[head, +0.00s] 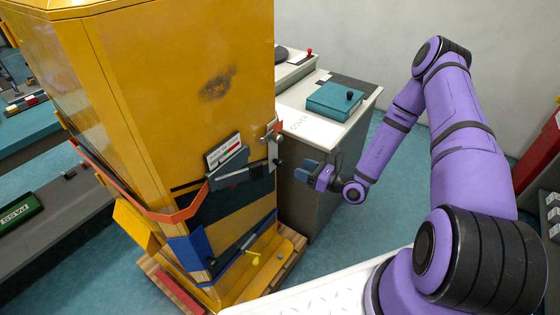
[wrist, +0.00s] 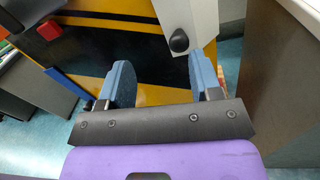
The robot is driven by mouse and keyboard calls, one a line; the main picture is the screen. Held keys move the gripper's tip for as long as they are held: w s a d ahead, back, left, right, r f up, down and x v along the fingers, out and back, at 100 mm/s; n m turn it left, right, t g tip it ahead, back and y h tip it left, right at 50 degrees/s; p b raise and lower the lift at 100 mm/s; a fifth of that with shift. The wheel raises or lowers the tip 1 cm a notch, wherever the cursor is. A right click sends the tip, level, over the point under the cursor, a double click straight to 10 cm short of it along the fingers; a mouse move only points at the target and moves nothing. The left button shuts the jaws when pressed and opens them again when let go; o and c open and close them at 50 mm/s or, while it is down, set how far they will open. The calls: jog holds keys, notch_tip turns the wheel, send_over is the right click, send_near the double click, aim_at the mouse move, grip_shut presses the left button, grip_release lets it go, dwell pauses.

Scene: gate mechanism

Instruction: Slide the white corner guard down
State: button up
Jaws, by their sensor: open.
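The white corner guard (head: 273,148) is a narrow pale strip on the right front edge of the yellow cabinet (head: 180,95). A small dark knob (head: 278,164) sticks out near its lower end. In the wrist view the guard (wrist: 190,14) enters from the top, with its black rounded knob (wrist: 179,41) at the bottom end. My gripper (head: 303,171) is open and empty, just right of the knob. In the wrist view the blue fingers (wrist: 160,72) stand apart; the knob appears between their tips, nearer the right one, and no contact shows.
A grey-white lever assembly (head: 228,160) and an orange band (head: 175,212) are on the cabinet, left of the guard. A grey counter (head: 310,205) with a teal box (head: 334,101) stands behind my gripper.

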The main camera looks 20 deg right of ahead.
aim_at(283, 164)
jog(key=w+a+f, duration=0.1)
jog(key=w+a, duration=0.1)
jog(key=w, duration=0.1)
jog(key=w+a+f+m+h, duration=0.1)
jog(key=w, duration=0.2)
jog(key=w+a+f+m+t, duration=0.1)
jog(key=w+a, duration=0.1)
jog(key=shift+w+a+f+h, duration=0.2)
jog(key=shift+w+a+h, duration=0.15)
jog(key=shift+w+h, duration=0.05)
grip_shut()
notch_tip(283, 164, down, 16)
jog(key=shift+s+f, duration=0.1)
jog(key=shift+f, duration=0.15)
dwell(0.5)
